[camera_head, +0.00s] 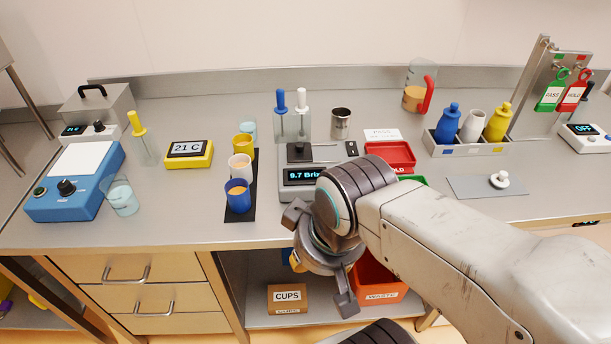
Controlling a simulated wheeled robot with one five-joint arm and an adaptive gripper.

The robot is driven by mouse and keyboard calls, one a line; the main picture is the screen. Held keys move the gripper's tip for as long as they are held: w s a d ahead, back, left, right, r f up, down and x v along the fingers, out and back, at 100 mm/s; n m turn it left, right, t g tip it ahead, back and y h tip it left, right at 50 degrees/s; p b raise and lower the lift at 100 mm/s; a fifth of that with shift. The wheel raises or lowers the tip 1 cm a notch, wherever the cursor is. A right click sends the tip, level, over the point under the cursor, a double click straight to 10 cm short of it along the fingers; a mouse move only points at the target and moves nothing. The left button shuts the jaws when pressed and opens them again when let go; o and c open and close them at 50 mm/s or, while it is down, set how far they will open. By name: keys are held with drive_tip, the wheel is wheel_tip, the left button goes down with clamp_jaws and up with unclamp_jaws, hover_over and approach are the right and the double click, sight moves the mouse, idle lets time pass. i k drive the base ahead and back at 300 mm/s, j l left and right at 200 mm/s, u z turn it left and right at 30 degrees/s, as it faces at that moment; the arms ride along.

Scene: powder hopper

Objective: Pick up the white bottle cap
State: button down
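The white bottle cap (499,180) sits on a flat grey mat (470,188) at the right of the bench. It has a wide base and a small raised tip. In the caddy behind it, the white bottle (472,126) has no pointed top like the bottles beside it. My gripper (318,262) is in front of the bench edge, well to the left of the cap and lower in the picture. Its fingers are spread apart, and I see nothing held between them. The gripper's body partly hides the space between the fingers.
A caddy (465,150) holds the blue, white and yellow bottles. A red tray (390,157) and a green one (411,180) lie left of the mat, partly behind my arm. A stand (545,85) with PASS and HOLD tags rises behind. Bench around the mat is clear.

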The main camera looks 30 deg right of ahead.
sight(499, 181)
drive_tip(key=k+z, duration=0.1)
drive_tip(key=z, duration=1.7)
